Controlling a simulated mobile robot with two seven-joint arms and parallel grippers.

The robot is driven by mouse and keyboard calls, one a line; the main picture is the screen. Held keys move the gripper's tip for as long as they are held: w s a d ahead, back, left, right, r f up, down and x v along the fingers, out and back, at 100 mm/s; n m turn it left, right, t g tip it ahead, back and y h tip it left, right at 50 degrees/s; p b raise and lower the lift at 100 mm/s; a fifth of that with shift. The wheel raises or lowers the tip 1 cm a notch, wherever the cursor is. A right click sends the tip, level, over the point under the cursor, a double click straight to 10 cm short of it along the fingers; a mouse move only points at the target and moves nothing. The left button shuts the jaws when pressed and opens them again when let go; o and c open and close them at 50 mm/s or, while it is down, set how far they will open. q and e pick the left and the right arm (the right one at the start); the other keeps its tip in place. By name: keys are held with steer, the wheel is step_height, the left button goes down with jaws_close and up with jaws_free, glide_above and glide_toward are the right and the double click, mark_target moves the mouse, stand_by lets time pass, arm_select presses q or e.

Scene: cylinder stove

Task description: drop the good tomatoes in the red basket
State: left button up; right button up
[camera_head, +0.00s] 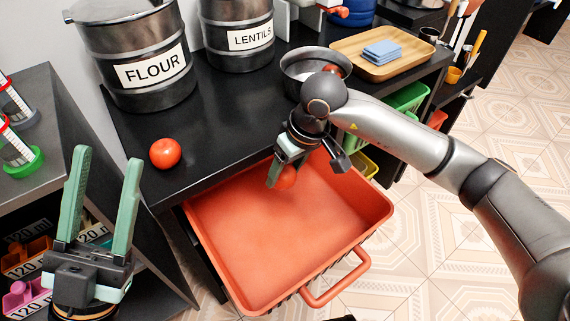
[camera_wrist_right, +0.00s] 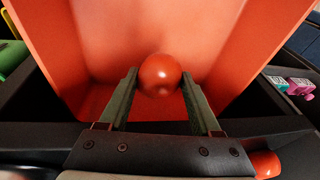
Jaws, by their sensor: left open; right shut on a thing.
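My right gripper (camera_head: 281,181) is shut on a red tomato (camera_head: 288,176), over the back part of the open red basket (camera_head: 255,230). In the right wrist view the held tomato (camera_wrist_right: 160,75) sits between the fingertips, with the red basket (camera_wrist_right: 205,25) around and beyond it; it looks smooth and plain red. A second red tomato (camera_head: 166,153) rests on the black counter, left of the basket. My left gripper (camera_head: 108,162) is open and empty, fingers pointing up, at the lower left beside the counter.
Metal flour (camera_head: 150,90) and lentils (camera_head: 240,55) canisters stand at the counter's back. A metal pot (camera_head: 300,63) with something red inside stands behind my right wrist. A wooden tray (camera_head: 400,68) holds blue cloths (camera_head: 383,50). The counter's front middle is clear.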

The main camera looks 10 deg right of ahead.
steer(key=shift+f+b, duration=0.45)
steer(key=shift+f, duration=1)
steer(key=o, duration=1.5)
steer(key=p+v, duration=0.3)
steer(key=v, duration=0.9)
steer(key=shift+d+r+p, duration=0.1)
steer(key=shift+r+p, duration=0.2)
steer(key=shift+p, duration=0.05)
